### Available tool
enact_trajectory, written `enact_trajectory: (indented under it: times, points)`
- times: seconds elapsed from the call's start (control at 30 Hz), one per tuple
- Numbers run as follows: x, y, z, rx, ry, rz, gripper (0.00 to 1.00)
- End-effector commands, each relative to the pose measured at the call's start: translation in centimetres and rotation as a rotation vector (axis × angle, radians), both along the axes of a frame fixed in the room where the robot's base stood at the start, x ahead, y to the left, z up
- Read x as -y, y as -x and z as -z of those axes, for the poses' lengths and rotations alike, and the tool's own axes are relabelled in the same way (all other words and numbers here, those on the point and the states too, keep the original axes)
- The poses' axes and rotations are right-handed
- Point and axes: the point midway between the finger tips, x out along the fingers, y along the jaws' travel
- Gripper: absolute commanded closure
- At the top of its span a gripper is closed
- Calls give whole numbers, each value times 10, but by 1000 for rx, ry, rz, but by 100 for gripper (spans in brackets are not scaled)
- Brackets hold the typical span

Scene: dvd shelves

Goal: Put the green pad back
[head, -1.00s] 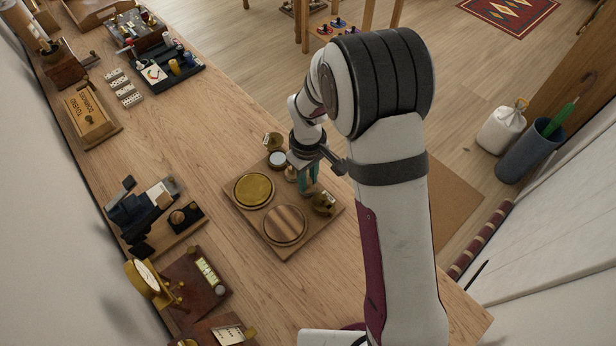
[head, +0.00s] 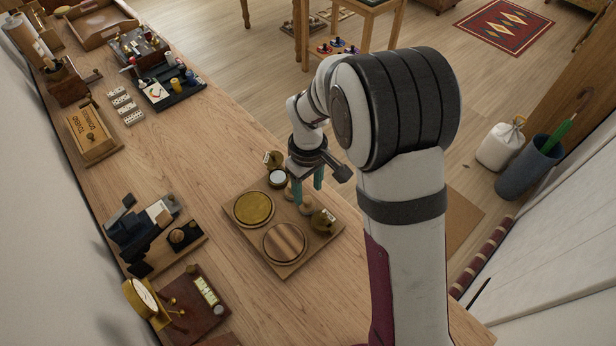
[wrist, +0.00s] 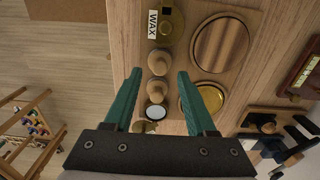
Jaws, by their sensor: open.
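No clearly green pad shows; any coloured underside of the knobbed pieces is hidden. Two pale wooden round-knobbed pieces stand on the wooden tray (head: 243,232), one near the WAX tin (head: 323,220). In the wrist view the nearer-to-tin knob (wrist: 160,62) lies between the fingertips in the picture, and the second knob (wrist: 158,88) is just below it. My gripper (head: 307,194), with teal fingers, is open and empty above this row. It also shows in the wrist view (wrist: 159,73). An olive-gold disc (head: 253,209) and a striped wooden disc (head: 285,243) sit in round places on the tray.
A small white-topped jar (head: 278,178) and another brass tin (head: 272,158) stand at the tray's far end. A dark stand (head: 180,237) and a brass clock (head: 140,298) are at left.

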Motion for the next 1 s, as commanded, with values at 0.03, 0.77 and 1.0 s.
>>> enact_trajectory:
  times: [0.03, 0.77, 1.0]
  points:
    - [0, -1, -15, 6, -1, 0, 44]
    - [69, 123, -147, -41, -66, 655, 44]
    - [88, 238, -143, -111, -120, 1224, 44]
